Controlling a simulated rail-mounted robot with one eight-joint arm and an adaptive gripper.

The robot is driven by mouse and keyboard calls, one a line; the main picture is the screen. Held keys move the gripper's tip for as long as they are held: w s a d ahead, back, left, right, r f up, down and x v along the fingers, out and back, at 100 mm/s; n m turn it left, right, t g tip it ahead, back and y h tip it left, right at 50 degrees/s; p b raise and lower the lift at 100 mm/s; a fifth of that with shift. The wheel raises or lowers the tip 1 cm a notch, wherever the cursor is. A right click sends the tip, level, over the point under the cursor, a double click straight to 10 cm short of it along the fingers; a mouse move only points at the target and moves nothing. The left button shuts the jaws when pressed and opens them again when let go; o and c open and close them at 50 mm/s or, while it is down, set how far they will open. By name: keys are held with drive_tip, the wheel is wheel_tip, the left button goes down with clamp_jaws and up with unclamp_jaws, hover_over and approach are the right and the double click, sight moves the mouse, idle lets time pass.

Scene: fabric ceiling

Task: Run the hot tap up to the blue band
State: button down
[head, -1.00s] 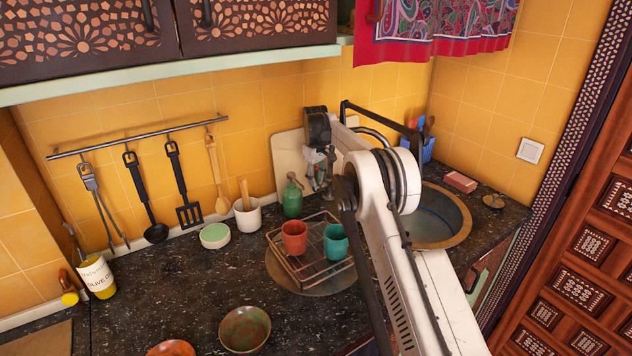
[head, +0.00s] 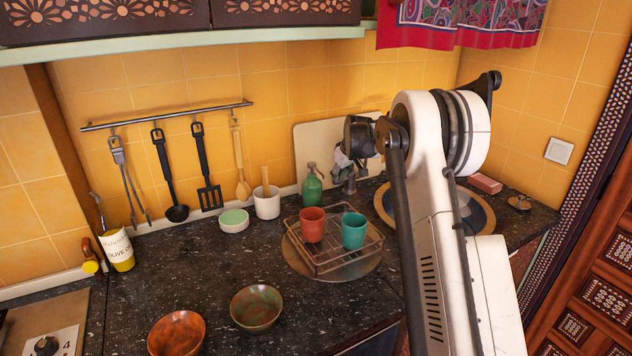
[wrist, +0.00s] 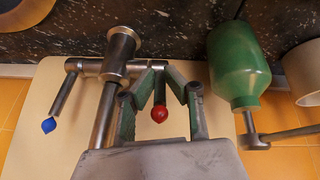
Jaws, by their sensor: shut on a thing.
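The tap's steel body (wrist: 122,45) shows in the wrist view with two thin levers. One lever has a red knob (wrist: 159,114) and the other a blue knob (wrist: 48,125). My gripper (wrist: 160,78) is shut on the red-knobbed hot lever near its base, with the knob showing between the fingers. In the head view my gripper (head: 347,172) is at the wall behind the sink, small and partly dark. The sink (head: 384,208) is mostly hidden by my arm. I see no blue band in either view.
A green bottle (head: 312,186) stands close to my gripper and also shows in the wrist view (wrist: 238,65). A wire rack (head: 318,262) holds a red cup (head: 312,224) and a teal cup (head: 354,231). A cream board (head: 308,145) leans on the wall.

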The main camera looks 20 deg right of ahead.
idle(0.4)
drive_tip(key=c, duration=1.8)
unclamp_jaws()
drive_tip(key=v, duration=1.2)
drive_tip(key=shift+s+d+f, duration=0.1)
drive_tip(key=shift+s, duration=0.1)
